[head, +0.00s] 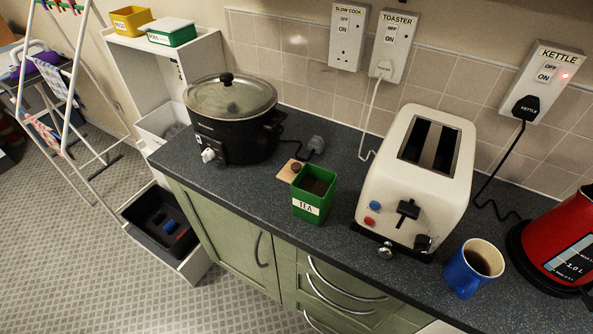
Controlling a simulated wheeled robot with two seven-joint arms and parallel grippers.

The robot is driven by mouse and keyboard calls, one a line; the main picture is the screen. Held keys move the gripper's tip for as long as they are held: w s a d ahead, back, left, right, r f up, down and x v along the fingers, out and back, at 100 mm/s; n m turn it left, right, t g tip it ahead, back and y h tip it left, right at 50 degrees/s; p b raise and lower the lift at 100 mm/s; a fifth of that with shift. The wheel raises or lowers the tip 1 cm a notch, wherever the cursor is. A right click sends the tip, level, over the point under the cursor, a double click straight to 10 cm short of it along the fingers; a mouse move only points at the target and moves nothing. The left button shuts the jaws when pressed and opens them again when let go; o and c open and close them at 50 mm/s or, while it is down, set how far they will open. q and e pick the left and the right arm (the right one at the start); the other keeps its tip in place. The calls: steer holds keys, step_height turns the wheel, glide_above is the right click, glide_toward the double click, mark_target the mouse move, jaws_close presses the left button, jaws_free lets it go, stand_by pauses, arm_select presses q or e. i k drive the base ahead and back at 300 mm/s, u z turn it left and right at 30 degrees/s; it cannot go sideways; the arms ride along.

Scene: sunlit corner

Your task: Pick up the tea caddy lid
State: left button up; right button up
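The tea caddy (306,207) is a green square tin with a white TEA label, standing upright and open on the dark worktop. Dark contents show inside it. Whether the two touch is hard to tell. Neither of my grippers is in the head view.
A black slow cooker (234,130) stands left of the lid, with a loose plug (317,144) behind. A cream toaster (410,185) stands right of the caddy, then a blue mug (464,274) and red kettle (565,240). Worktop (262,207) in front is clear.

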mark_target(288, 173)
steer(key=k, duration=1.1)
steer(key=z, duration=0.9)
steer(key=i, duration=0.75)
steer(key=u, duration=0.05)
